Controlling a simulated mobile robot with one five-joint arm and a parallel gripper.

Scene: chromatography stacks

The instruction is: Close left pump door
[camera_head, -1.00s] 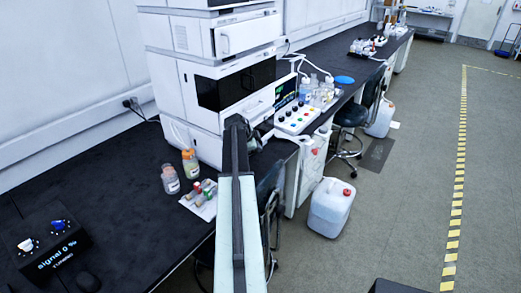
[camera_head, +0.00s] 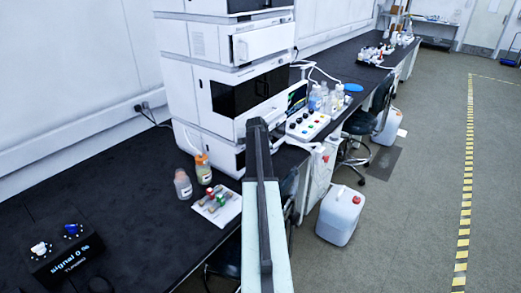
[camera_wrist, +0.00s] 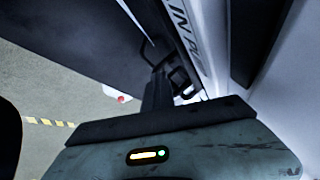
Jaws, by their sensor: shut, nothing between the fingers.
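The stack of white instrument modules (camera_head: 185,93) stands on the black bench in the head view. A white door panel (camera_head: 277,104) shows low on its front, partly hidden behind my arm; its exact angle is hard to tell. In the wrist view a pale panel with letters reading "IN PU" (camera_wrist: 187,40) runs close beside my gripper (camera_wrist: 158,72). The gripper is shut and empty, its dark fingers close to this panel; I cannot tell if they touch. In the head view the gripper is hidden behind my arm.
Two bottles (camera_head: 203,169) and a white tray of vials (camera_head: 220,204) stand left of my arm. A control box (camera_head: 309,125) sits right of the stack. A white canister (camera_head: 340,212) and a stool (camera_head: 362,123) stand on the floor. Open floor lies to the right.

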